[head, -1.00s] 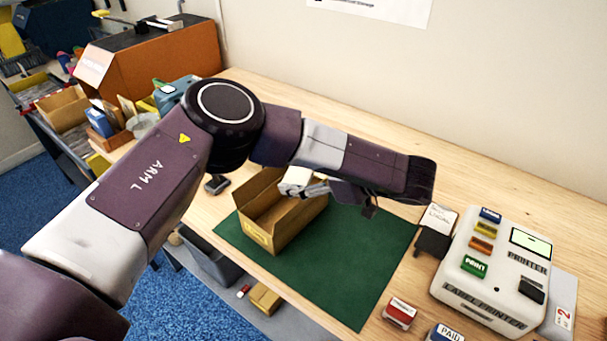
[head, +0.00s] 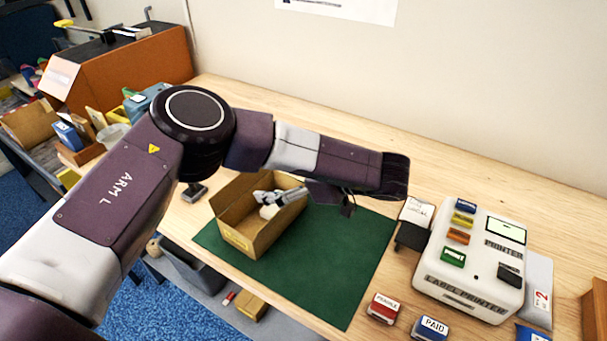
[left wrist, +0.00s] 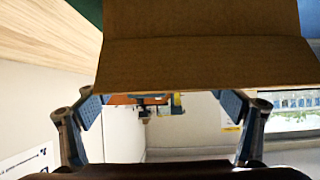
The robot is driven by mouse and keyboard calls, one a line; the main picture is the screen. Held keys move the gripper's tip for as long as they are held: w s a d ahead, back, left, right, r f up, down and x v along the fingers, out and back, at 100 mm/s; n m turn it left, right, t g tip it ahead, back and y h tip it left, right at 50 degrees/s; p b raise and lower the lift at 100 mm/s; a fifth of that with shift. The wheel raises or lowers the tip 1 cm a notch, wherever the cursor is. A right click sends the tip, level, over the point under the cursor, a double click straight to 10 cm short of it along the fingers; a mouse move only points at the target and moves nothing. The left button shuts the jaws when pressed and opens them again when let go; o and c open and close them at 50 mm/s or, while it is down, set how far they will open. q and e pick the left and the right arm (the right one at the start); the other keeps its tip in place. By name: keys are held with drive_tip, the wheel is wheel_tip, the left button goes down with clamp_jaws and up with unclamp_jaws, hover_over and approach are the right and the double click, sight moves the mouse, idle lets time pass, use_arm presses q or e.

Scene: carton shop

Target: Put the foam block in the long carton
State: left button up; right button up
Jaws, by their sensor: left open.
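The long carton (head: 262,236) stands open on the green mat (head: 330,262), a brown cardboard box with a label on its near end. The white foam block (head: 268,211) shows inside the carton, just below the fingertips of my left gripper (head: 261,197). It is partly hidden, and I cannot tell whether it rests flat on the bottom. My left gripper is open and reaches over the carton from the right. In the left wrist view its fingers (left wrist: 160,105) are spread with nothing between them, and a carton wall fills the upper middle. My right gripper is not in view.
The label printer (head: 470,262) stands at the right with several coloured stamps on it. A red stamp (head: 384,308) and a blue stamp (head: 431,327) lie at the front edge. A dark pad (head: 411,236) sits beside the mat. The mat's right part is clear.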

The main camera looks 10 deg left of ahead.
use_arm(q)
drive_tip(key=b+v, duration=0.2)
drive_tip(key=v, duration=1)
drive_tip(key=shift+r+b, duration=0.25)
drive_tip(key=shift+b, duration=0.05)
drive_tip(key=shift+s, duration=0.1)
